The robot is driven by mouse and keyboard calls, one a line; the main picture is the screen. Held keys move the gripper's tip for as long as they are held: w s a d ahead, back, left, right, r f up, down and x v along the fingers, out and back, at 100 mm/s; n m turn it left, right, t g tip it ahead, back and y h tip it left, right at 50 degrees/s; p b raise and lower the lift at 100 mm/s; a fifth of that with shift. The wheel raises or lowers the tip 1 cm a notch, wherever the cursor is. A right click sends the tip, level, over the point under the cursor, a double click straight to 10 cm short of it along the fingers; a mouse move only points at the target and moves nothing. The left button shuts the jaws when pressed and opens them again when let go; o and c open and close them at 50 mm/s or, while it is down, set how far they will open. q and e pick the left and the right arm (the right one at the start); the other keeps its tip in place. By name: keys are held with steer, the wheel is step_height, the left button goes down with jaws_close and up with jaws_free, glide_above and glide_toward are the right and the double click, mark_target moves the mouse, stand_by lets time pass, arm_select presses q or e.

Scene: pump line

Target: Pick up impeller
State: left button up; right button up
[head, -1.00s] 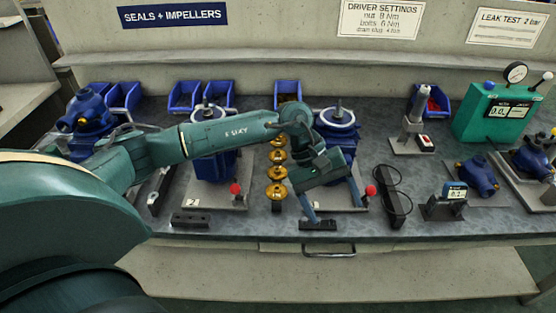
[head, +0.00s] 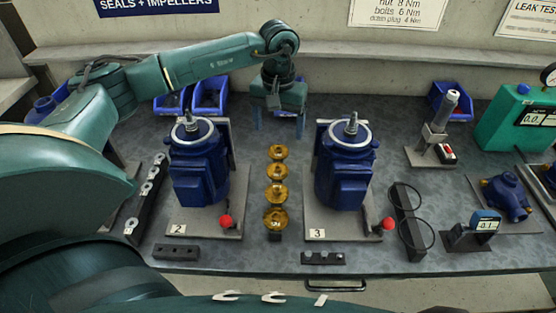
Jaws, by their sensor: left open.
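Several brass impellers (head: 276,194) stand in a row on a dark holder between the two blue pumps. The farthest impeller (head: 278,153) is nearest to my left gripper. My left gripper (head: 280,122) is open, fingers pointing down, behind the row near the back of the bench. Nothing shows between its fingers. The blue bin seen earlier at the back middle is now hidden behind this gripper. My right gripper is not in view.
Blue pumps stand on plate 2 (head: 199,175) and plate 3 (head: 345,172), flanking the impellers, each plate with a red-knobbed lever. Blue bins (head: 210,97) are at the back left. A black stand with rings (head: 408,215) and a gauge (head: 484,224) sit right.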

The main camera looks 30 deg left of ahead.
arm_select(q)
glide_above(278, 168)
step_height(278, 168, down, 7)
steer(key=shift+r, duration=0.1)
steer(key=shift+f+p, duration=0.55)
steer(key=shift+f, duration=2.55)
steer(key=shift+c, duration=0.3)
steer(key=c, duration=1)
steer(key=shift+r, duration=0.1)
